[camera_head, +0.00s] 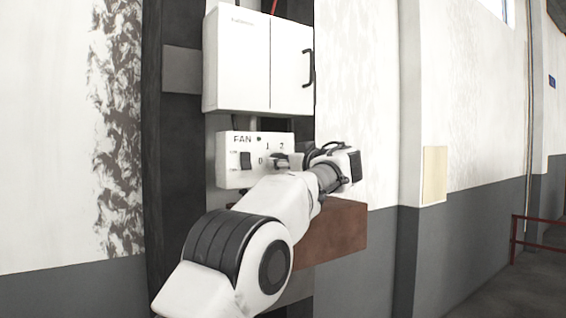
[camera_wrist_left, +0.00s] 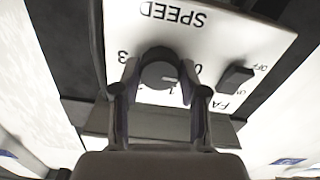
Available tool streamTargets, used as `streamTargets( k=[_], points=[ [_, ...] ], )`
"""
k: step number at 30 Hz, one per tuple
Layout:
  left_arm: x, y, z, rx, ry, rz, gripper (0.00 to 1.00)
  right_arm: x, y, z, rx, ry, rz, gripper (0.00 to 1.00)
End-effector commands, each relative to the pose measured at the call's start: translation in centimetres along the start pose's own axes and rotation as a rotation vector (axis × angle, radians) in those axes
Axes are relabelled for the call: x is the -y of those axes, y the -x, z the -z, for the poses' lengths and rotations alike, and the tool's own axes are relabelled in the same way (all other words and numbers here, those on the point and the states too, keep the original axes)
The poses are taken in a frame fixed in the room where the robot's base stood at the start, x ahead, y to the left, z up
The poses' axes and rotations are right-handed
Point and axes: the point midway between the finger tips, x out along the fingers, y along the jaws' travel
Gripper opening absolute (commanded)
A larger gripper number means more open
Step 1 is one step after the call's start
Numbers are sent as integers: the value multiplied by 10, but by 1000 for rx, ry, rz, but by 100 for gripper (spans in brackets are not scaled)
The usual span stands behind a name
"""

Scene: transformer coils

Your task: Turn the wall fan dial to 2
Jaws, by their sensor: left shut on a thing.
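The wrist view shows the panel (camera_wrist_left: 205,45) upside down, with SPEED, 0, 3 and an ON/OFF rocker switch. The round dark grey dial (camera_wrist_left: 159,73) sits between the fingers of my left gripper (camera_wrist_left: 163,80), which is shut on it. A small pale mark shows on the dial; I cannot tell exactly which number it points at. In the head view my left gripper (camera_head: 284,158) partly hides the dial. My right gripper is out of view.
A white cabinet (camera_head: 237,60) with a black handle hangs just above the panel. A brown box-like block (camera_head: 342,228) juts out below, behind my left arm. The black rocker switch (camera_head: 246,160) is left of the dial. Open floor lies at the far right.

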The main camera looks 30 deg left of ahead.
Motion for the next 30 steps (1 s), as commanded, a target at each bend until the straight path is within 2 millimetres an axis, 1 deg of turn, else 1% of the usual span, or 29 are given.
streamTargets(
  k=[5,11,17,30],
  points=[
    [0,-1,-1,2,-30,1,8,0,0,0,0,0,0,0],
    [0,-1,-2,3,-120,1,8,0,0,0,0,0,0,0],
    [1,-1,-1,3,-271,1,8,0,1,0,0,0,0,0],
    [1,-1,0,4,-688,1,8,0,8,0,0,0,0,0]
  ],
)
